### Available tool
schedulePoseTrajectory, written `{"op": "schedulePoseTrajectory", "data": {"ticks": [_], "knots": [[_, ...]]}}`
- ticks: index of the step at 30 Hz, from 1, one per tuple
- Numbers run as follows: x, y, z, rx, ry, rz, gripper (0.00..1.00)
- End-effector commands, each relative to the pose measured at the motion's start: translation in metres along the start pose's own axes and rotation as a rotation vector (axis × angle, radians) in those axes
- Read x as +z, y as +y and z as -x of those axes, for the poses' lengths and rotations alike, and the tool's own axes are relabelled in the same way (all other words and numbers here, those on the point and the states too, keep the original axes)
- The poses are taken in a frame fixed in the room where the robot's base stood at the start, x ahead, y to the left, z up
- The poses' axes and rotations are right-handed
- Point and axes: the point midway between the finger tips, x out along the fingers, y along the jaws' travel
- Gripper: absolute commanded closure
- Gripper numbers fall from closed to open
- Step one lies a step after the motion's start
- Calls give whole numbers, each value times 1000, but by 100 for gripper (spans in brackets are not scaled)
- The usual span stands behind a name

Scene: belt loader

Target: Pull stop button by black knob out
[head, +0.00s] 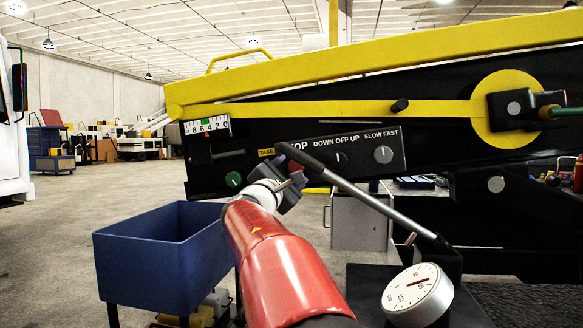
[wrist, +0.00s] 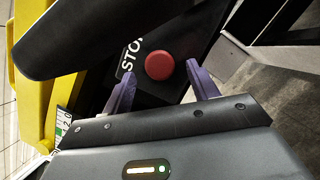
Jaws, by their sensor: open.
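The stop button is a round red head (wrist: 160,66) on a black panel beside the white letters "STO" in the wrist view. My gripper (wrist: 161,62) is open, with one purple finger on each side of the red head and visible gaps between. I cannot tell how deep the fingers reach. I see no black knob on the button itself.
A lever with a black grip (head: 306,160) and silver rod crosses in front of the panel, close to my gripper; a large dark bar (wrist: 85,38) fills the wrist view's upper left. A dial gauge (head: 417,292), blue bin (head: 150,262) and green button (head: 233,179) are nearby.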

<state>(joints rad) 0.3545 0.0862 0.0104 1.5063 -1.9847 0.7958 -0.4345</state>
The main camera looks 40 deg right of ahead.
Motion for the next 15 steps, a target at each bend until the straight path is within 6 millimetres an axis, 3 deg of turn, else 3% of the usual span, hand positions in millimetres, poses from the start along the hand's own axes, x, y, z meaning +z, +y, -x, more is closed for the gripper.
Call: {"op": "schedulePoseTrajectory", "data": {"ticks": [6,14,15], "knots": [[0,0,-19,-1,1,0,41],[0,0,-20,0,1,-1,41],[0,0,-20,0,1,-1,45]]}}
